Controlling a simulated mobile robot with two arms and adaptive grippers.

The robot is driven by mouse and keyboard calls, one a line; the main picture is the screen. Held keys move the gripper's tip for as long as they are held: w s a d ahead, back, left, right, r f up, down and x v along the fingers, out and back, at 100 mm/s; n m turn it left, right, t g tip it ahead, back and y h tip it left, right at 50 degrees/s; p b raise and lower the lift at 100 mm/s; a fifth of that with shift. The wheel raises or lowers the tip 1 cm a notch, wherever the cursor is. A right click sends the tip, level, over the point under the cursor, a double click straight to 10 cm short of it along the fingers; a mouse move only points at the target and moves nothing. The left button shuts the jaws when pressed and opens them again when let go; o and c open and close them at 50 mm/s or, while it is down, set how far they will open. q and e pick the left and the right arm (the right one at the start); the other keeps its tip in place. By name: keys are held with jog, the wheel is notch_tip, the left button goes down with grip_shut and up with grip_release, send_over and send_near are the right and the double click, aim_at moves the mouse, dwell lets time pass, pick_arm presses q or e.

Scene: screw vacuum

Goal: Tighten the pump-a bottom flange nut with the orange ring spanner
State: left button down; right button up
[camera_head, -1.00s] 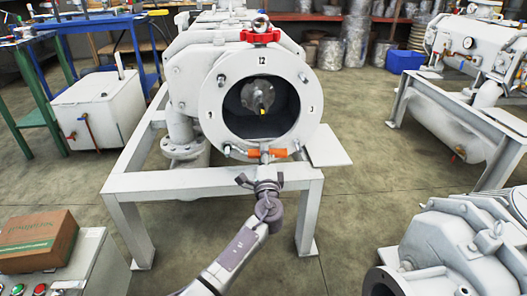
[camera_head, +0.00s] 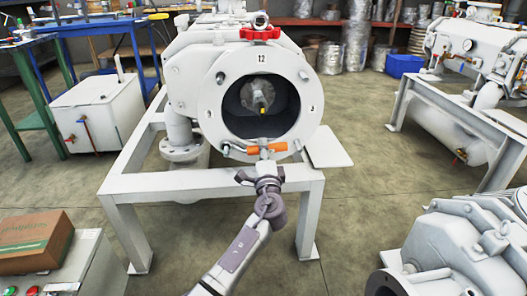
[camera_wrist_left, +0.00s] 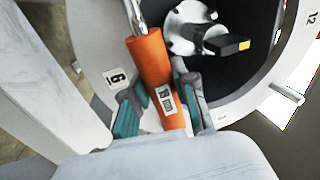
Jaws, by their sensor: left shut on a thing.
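The orange ring spanner (camera_head: 267,148) lies nearly level across the lower front of the pump's round flange (camera_head: 209,100). My left gripper (camera_head: 263,168) comes up from below and is shut on its orange handle. In the left wrist view, the teal fingers (camera_wrist_left: 158,95) stand on either side of the handle (camera_wrist_left: 150,62), which carries a small label. The steel shaft (camera_wrist_left: 133,14) leaves the top of that picture. In the head view the spanner's left end is by a stud (camera_head: 226,150) at the flange's lower left. I cannot tell whether its ring is around a nut. My right gripper is out of view.
The pump stands on a white steel frame (camera_head: 210,184) just beyond my arm. A grey machine (camera_head: 455,245) stands at the lower right, and a cardboard box (camera_head: 32,240) at the lower left. Open floor (camera_head: 365,185) lies right of the frame.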

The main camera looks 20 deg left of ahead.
pick_arm(q)
jog(key=r+p+v, duration=0.1)
jog(key=v, duration=0.6)
jog(key=shift+s+d, duration=0.15)
jog(key=shift+s, duration=0.05)
dwell(0.5)
jog(key=shift+r, duration=0.1)
